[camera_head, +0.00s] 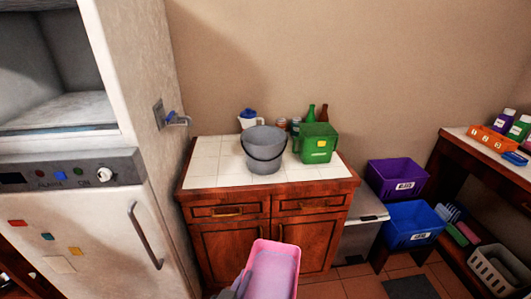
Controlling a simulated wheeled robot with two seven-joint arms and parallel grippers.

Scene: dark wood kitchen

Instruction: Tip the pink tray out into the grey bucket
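The grey bucket (264,150) stands upright on the white-tiled top of the wooden cabinet, its dark handle hanging across the front. The pink tray (272,268) is at the bottom centre, in front of the cabinet and lower than its top, apart from the bucket. Its near end is cut off by the picture edge. Its inside looks pale pink, and I cannot make out separate contents. My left gripper (236,286) is at the tray's left edge and appears shut on it; the fingertips are hard to see. My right gripper is out of view.
A white jug (249,119) and bottles (317,113) are behind. The tiled top's left side (205,160) is clear. A tall fridge (95,190) is at left. Purple (397,178) and blue (411,223) bins are at right.

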